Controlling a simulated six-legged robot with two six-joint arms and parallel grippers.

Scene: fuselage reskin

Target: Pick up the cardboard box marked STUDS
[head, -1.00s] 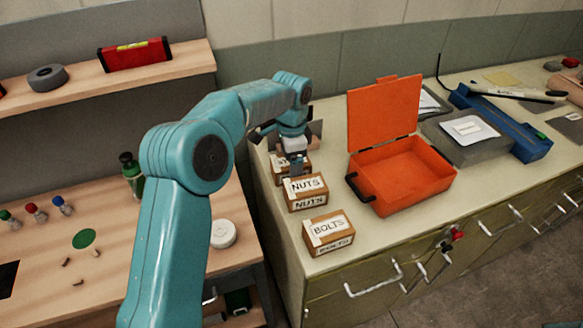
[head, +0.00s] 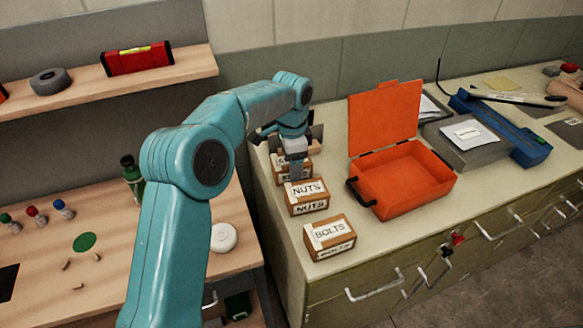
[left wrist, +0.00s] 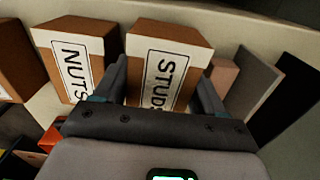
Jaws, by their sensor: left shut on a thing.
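The cardboard STUDS box (head: 281,168) stands on the counter, the farthest of a row of three boxes, partly hidden behind my left gripper (head: 295,168). In the left wrist view the STUDS box (left wrist: 168,55) sits between the two dark fingers of my left gripper (left wrist: 163,88), with its label facing the camera. The gripper is shut on it. I cannot see any clear gap under the box. My right gripper is not in view.
The NUTS box (head: 307,197) stands close beside the STUDS box, with the BOLTS box (head: 330,238) nearer the counter's front. An open orange case (head: 420,193) lies to the right. A wooden workbench (head: 120,285) is at the left.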

